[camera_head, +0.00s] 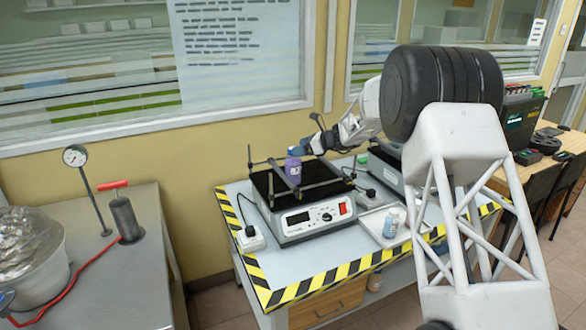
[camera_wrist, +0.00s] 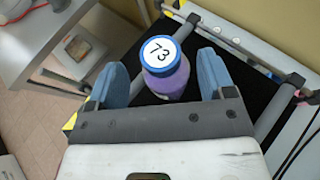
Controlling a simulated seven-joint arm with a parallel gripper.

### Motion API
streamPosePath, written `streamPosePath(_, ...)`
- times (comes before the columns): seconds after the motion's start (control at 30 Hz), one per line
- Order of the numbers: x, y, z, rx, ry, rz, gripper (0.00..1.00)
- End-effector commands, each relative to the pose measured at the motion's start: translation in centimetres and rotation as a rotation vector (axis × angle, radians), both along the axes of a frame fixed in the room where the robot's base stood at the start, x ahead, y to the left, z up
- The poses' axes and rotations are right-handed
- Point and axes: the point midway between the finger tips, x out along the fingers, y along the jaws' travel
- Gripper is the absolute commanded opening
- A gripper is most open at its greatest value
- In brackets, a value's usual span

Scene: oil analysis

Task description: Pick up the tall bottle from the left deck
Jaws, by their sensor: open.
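A purple bottle (camera_head: 293,171) with a blue cap stands upright on the black left deck (camera_head: 322,191), inside its raised bar frame. In the wrist view the bottle (camera_wrist: 168,84) shows from above, with a white "73" label on its cap. My gripper (camera_head: 298,150) is at the bottle's top in the head view, and partly hides the cap there. In the wrist view my gripper (camera_wrist: 160,64) is open, with one blue finger on each side of the bottle. Gaps show between the bottle and both fingers.
Metal bars (camera_wrist: 190,38) of the deck frame run close around the bottle. A second device (camera_head: 385,165) stands to the right, partly behind my arm. A white tray (camera_head: 372,219) holds a small blue-capped bottle (camera_head: 391,222). A side table (camera_head: 150,270) with a pump is at left.

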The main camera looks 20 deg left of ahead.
Motion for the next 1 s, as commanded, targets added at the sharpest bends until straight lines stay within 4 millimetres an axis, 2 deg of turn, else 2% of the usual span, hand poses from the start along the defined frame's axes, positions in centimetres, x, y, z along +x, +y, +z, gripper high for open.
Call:
streamPosePath(0.2,0.0,2.4,-1.0,0.000,0.000,0.002,0.76)
streamPosePath(0.33,0.0,3.3,-1.4,0.001,0.000,0.001,0.76)
streamPosePath(0.93,0.0,3.5,-1.5,0.000,0.000,0.000,0.76)
streamPosePath(0.97,0.0,3.5,-1.5,0.000,0.000,0.000,0.74)
streamPosePath(1.0,0.0,3.5,-1.5,0.000,0.000,0.000,0.68)
